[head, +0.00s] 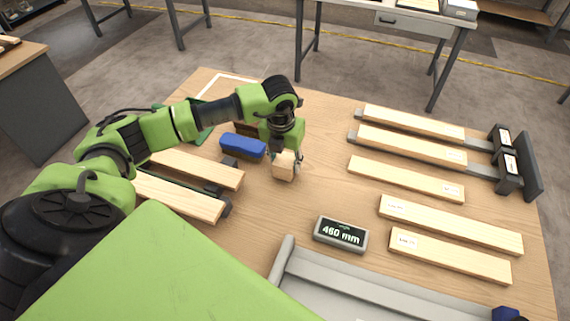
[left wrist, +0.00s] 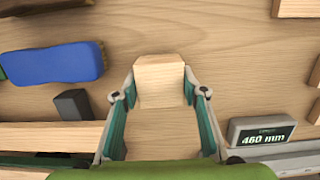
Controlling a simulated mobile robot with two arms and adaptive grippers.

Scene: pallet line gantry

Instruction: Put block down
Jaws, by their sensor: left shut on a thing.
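A small pale wooden block (head: 285,166) is between the fingers of my left gripper (head: 285,158), low over the wooden table (head: 310,120). In the left wrist view the block (left wrist: 160,80) sits between the fingertips of the left gripper (left wrist: 160,97), which is shut on it. Whether the block touches the table is hard to tell. My right gripper does not show.
A blue brush-like object (head: 243,146) lies just left of the gripper. Long boards (head: 405,178) lie on the right, others (head: 185,195) on the left. A display reading 460 mm (head: 341,234) and a grey tray (head: 350,286) are nearer me. Bare table surrounds the block.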

